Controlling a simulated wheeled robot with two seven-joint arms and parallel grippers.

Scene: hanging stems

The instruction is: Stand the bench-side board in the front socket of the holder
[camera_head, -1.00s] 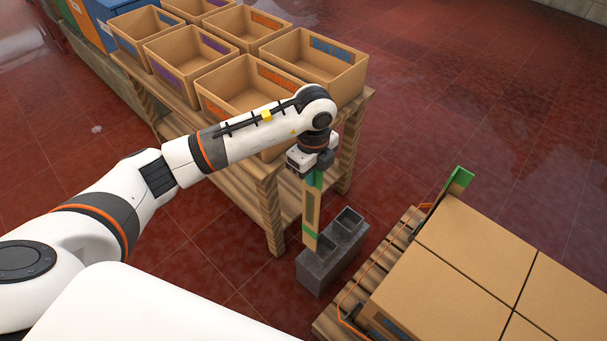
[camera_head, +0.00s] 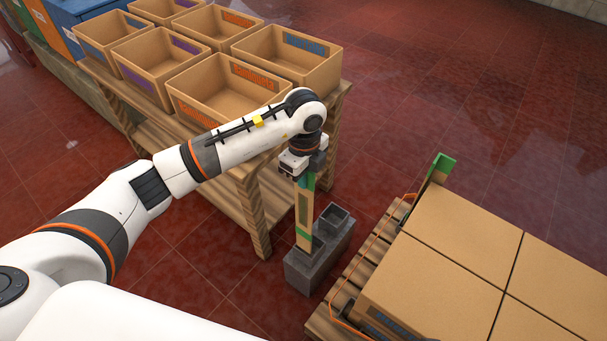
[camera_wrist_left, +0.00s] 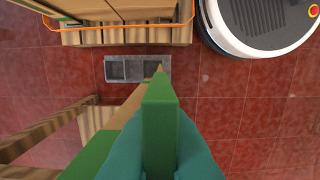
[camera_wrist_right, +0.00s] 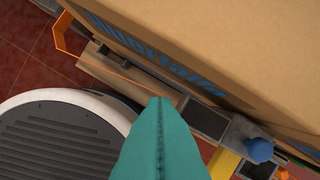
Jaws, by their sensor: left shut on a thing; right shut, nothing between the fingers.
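The tan board (camera_head: 303,212) with green bands hangs nearly upright from my left gripper (camera_head: 307,178), which is shut on its upper end. In the left wrist view, the gripper's teal fingers (camera_wrist_left: 165,150) close around the green end. The grey holder (camera_head: 304,277) stands on the floor, with two square sockets. The board's lower end is at the front socket, and the rear socket is empty. I cannot tell how deep the lower end sits. The holder also shows in the left wrist view (camera_wrist_left: 125,69). My right gripper (camera_wrist_right: 160,135) is shut and empty beside a carton.
A wooden bench (camera_head: 258,215) with several open bins stands behind my left arm. A pallet (camera_head: 372,255) loaded with cartons (camera_head: 450,235) stands close to the right of the holder. A green-ended piece (camera_head: 441,167) stands at the pallet's far corner. Red tiled floor lies open beyond.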

